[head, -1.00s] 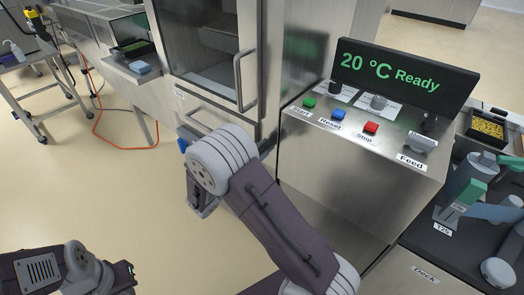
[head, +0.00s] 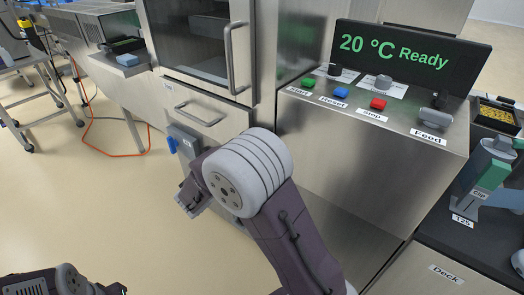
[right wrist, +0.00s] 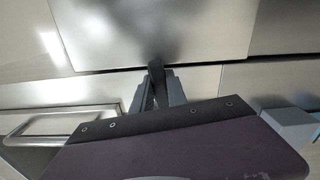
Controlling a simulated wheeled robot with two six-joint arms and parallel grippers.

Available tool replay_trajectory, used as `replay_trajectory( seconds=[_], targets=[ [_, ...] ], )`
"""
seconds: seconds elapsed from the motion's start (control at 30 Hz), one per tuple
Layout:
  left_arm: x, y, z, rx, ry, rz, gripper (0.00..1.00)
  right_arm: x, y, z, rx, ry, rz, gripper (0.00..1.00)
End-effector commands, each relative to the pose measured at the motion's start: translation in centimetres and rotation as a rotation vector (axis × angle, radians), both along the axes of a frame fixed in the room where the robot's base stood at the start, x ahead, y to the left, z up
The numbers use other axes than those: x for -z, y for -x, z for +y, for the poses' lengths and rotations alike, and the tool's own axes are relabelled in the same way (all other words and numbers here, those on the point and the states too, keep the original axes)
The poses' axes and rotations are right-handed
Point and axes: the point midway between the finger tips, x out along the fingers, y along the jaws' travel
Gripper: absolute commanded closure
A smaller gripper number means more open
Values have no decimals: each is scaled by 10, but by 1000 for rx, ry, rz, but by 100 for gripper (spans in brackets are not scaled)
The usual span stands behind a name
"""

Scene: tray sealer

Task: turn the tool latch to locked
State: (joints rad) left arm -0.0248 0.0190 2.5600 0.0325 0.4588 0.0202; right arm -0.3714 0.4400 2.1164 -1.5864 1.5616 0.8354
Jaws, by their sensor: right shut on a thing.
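In the right wrist view my right gripper (right wrist: 157,94) is shut on a short dark lever, which looks like the tool latch (right wrist: 156,70), at the steel front of the machine. The latch's mount and any marks for its position cannot be made out. In the head view the latch and the right fingertips are hidden behind my right wrist and forearm, which stand in front of the machine's lower front. My left arm shows at the bottom left of the head view; its gripper (head: 118,290) is cut by the frame edge, so its fingers cannot be judged.
A drawer with a bar handle (head: 203,115) is beside my right arm; the handle also shows in the wrist view (right wrist: 50,121). A grey box with a blue part (head: 172,145) is close by. The button panel (head: 402,118) and a display reading "20 °C Ready" (head: 400,52) stand right.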

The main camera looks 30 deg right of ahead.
Motion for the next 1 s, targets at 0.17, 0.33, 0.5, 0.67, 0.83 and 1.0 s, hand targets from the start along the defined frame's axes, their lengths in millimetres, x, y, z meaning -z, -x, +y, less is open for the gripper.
replay_trajectory(
  seconds=[0.17,0.33,0.5,0.67,0.83,1.0],
  targets=[
    [19,0,0,0,0,0,100,8,-2,2,-8,-38,-75,100],
    [26,0,0,0,0,0,100,7,-2,2,-9,-57,-122,100],
    [28,0,0,0,0,0,100,6,-2,2,-11,-66,-145,100],
    [28,0,0,0,0,0,100,5,-2,2,-12,-68,-153,100],
    [28,0,0,0,0,0,100,4,-3,2,-12,-67,-154,100],
    [28,0,0,0,0,0,100,3,-3,2,-12,-67,-155,60]
  ],
)
